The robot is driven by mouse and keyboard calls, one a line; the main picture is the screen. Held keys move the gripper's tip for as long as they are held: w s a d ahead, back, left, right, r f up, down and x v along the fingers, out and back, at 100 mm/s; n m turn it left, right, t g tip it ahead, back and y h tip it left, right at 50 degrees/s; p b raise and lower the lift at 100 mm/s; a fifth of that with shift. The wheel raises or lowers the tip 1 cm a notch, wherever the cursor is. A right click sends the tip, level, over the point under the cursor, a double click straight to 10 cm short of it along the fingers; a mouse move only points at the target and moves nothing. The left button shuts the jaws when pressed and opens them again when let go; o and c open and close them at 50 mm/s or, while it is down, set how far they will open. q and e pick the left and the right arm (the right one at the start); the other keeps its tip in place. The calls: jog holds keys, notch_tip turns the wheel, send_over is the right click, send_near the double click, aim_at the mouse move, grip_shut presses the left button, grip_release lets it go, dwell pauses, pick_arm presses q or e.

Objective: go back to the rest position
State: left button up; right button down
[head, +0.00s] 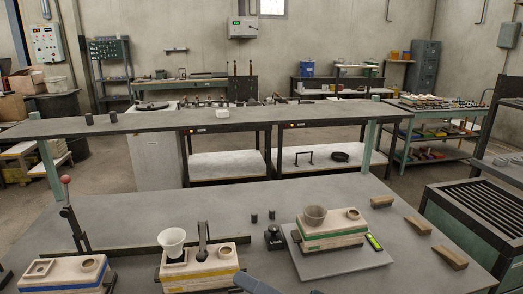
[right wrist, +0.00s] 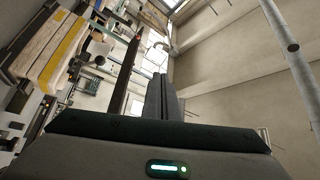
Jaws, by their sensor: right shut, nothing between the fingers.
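My right gripper (right wrist: 158,97) shows in the right wrist view with its two dark fingers together and nothing between them. In the head view only a blue-grey piece of my arm shows at the bottom edge. My left gripper is not in view. A yellow-striped block (head: 200,275) stands at the front of the grey table (head: 130,222), with a white flared cup (head: 172,243) and a dark upright ladle-like piece (head: 203,240) on it. The yellow-striped block also shows in the right wrist view (right wrist: 52,52), apart from the fingers.
A blue-striped block (head: 62,278) stands at the front left, near a red-knobbed lever (head: 68,200). A grey scale plate (head: 345,263) lies under the green-striped block. Small wooden pieces (head: 450,258) lie at the right. A raised shelf (head: 150,122) spans the table's back.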

jog(key=s+d+f+n+h, duration=0.15)
jog(key=f+h, duration=0.25)
jog(key=f, duration=0.4)
jog(key=s+d+f+t+h, duration=0.1)
jog(key=d+f+h, duration=0.2)
jog(key=f, duration=0.5)
jog(key=s+d+f+n+h, duration=0.15)
jog(key=f+h, duration=0.25)
jog(key=f, duration=0.4)
jog(key=s+d+f+m+g+h, duration=0.1)
jog(key=s+d+f+g+h, duration=0.25)
jog(key=s+d+f, duration=0.45)
jog(key=s+d+f+m+g+h, duration=0.1)
jog(key=s+d+f+g+h, duration=0.1)
jog(key=s+d+f+h, duration=0.55)
jog(key=w+f+y+b, duration=0.2)
jog(key=w+f+y, duration=0.15)
jog(key=f, duration=1.65)
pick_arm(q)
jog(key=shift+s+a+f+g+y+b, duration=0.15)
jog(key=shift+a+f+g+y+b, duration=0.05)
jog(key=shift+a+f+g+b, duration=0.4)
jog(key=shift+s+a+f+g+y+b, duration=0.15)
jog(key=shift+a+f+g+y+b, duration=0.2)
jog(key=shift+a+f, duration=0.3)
pick_arm(e)
notch_tip(320, 180, down, 16)
jog(key=s+t, duration=0.2)
jog(key=s, duration=0.1)
jog(key=shift+a, duration=0.3)
